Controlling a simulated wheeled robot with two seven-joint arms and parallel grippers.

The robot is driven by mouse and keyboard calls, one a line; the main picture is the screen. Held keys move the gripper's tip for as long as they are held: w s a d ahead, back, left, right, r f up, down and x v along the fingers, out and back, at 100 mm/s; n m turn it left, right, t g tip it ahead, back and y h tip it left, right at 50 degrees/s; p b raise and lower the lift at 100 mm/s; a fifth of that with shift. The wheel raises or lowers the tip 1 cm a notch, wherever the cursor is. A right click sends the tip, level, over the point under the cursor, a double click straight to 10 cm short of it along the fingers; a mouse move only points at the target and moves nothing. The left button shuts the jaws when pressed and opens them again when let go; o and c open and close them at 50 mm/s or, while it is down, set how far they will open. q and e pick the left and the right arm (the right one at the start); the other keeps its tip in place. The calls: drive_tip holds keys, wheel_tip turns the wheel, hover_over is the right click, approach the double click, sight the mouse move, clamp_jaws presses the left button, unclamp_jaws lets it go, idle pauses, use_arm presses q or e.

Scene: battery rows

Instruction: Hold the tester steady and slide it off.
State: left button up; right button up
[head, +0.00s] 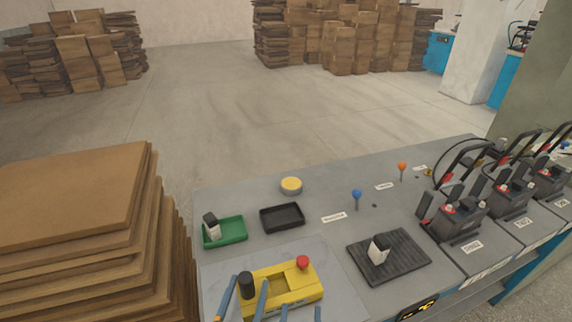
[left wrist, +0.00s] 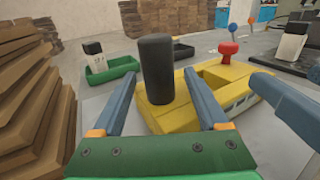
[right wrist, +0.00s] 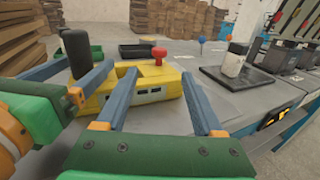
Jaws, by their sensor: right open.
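The yellow tester (head: 283,283) lies on a light grey plate (head: 335,272) at the front of the bench. It has an upright black post (left wrist: 157,68) at its left end and a red knob (head: 303,262) towards its back right. My left gripper (head: 249,282) is open, with its fingers apart on either side of the black post; I cannot tell whether they touch it. My right gripper (head: 300,307) is open and empty at the tester's front edge. In the right wrist view, its fingers (right wrist: 155,72) point at the tester's front side.
A green tray (head: 225,233) with a white-and-black block, a black tray (head: 282,218) and a yellow-topped disc (head: 291,186) stand behind. A black ribbed pad (head: 405,262) with a white block (head: 379,250) is right. Stacked cardboard (head: 75,215) rises left. Battery stations (head: 462,215) line the right.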

use_arm(q)
drive_tip(key=v, duration=1.2)
